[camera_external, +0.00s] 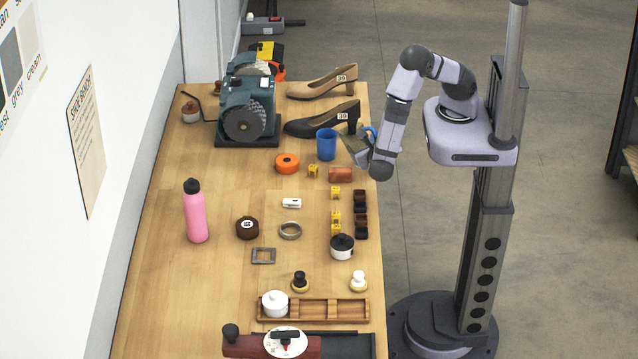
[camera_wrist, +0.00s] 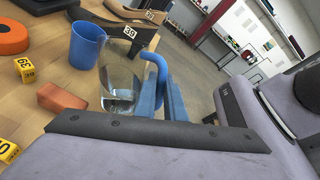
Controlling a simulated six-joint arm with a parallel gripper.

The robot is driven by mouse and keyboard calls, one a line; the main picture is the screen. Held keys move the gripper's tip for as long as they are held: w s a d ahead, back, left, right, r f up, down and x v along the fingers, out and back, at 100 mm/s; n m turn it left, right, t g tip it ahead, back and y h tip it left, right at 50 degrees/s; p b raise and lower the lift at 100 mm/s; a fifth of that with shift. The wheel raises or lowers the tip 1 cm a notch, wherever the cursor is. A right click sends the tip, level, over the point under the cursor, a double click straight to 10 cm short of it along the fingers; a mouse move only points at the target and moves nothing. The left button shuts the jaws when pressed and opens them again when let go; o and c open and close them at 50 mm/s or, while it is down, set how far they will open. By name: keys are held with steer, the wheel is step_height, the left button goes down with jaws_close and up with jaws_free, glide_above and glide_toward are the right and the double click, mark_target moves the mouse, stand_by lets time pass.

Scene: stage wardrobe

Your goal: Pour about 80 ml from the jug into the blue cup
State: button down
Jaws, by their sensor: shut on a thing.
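The blue cup (camera_external: 326,144) stands upright near the table's right edge, in front of the black shoe. It also shows at the upper left of the wrist view (camera_wrist: 87,45). The jug (camera_wrist: 122,78) is clear glass with a blue handle (camera_wrist: 158,68) and a little clear liquid low inside. My gripper (camera_wrist: 172,100) is shut on the jug's handle. In the external view the jug (camera_external: 355,149) is just right of the cup and looks tilted; my gripper partly hides it. I see no stream of liquid. The level inside the cup is hidden.
A brown block (camera_external: 340,174), yellow number tags (camera_external: 313,170) and an orange ring (camera_external: 287,163) lie close to the cup. A black shoe (camera_external: 322,122) and a beige shoe (camera_external: 322,85) lie behind it. A grinder (camera_external: 247,110) stands at left.

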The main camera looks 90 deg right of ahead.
steer(key=s+a+f+m+t+h+b, duration=0.1)
steer(key=s+a+f+m+h+b, duration=0.1)
steer(key=s+f+m+h+b, duration=0.1)
steer(key=shift+s+a+f+m+b, duration=0.25)
steer(key=shift+s+f+m+b, duration=0.5)
steer(key=shift+b, duration=0.8)
steer(key=shift+w+f, duration=0.15)
steer(key=shift+f, duration=0.05)
steer(key=shift+r, duration=0.15)
